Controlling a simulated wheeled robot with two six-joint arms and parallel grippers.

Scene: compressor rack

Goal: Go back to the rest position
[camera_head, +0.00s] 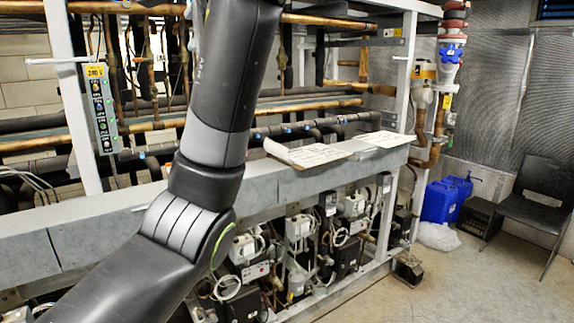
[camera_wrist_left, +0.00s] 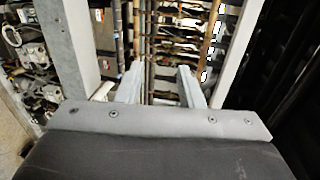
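My left arm rises across the middle of the head view from the bottom left to the top edge, in front of the compressor rack (camera_head: 170,205). In the left wrist view my left gripper (camera_wrist_left: 160,85) has its two grey fingers apart, with nothing between them. Rack pipes and beams show beyond the fingers. In the head view most of the left gripper is hidden or out of frame at the top. My right gripper is in neither view.
Papers (camera_head: 310,154) lie on the rack's grey ledge. A control panel with lights (camera_head: 103,110) is at left. The floor at lower right is clear.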

